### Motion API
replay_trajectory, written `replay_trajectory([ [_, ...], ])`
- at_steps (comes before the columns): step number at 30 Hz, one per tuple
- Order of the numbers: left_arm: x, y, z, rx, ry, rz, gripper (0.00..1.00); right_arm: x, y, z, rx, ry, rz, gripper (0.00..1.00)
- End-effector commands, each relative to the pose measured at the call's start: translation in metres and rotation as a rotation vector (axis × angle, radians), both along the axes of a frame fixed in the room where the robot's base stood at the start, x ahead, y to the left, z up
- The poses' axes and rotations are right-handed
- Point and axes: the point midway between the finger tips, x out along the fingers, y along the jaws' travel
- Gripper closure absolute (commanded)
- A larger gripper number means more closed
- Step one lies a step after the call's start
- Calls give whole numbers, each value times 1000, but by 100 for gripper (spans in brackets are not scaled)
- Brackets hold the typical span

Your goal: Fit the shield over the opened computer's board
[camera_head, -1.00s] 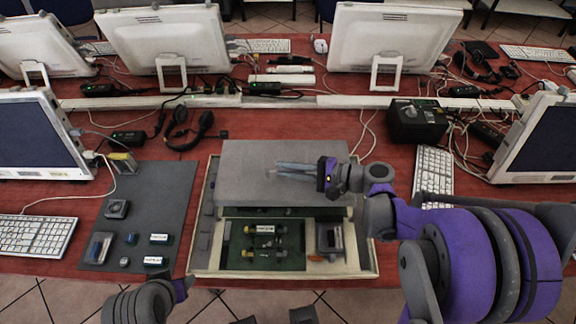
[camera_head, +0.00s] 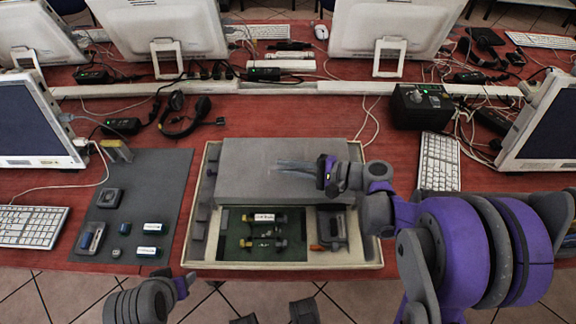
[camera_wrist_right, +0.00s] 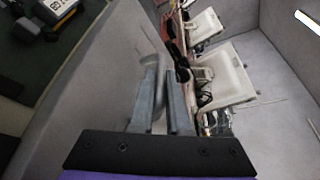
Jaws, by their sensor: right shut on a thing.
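The shield (camera_head: 240,185) appears to be the flat grey plate over the back part of the opened computer's case (camera_head: 210,262). In the head view, my right gripper (camera_head: 285,165) reaches across its top from the right, shut on it; the exact grip point is unclear. In the right wrist view, the two fingers (camera_wrist_right: 158,103) are close together against a grey surface. The green board (camera_head: 263,256) with small components shows in front of the plate; its back part is hidden. My left gripper (camera_head: 186,284) is at the lower left, outside the case; its fingertips are unclear.
A grey mat (camera_head: 165,180) with several small parts lies left of the case. A dark module (camera_head: 333,228) sits in the case's front right. Keyboards (camera_head: 438,160), a black box (camera_head: 420,108), headphones (camera_head: 186,115), cables and monitors surround the work area.

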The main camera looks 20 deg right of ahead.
Motion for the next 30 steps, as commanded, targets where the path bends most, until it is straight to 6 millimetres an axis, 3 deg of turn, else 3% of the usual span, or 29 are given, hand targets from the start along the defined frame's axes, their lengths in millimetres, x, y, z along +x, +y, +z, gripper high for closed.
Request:
replay_trajectory([
  [30,0,0,-10,0,3,0,45,0,0,-10,1,-1,-1,100],
])
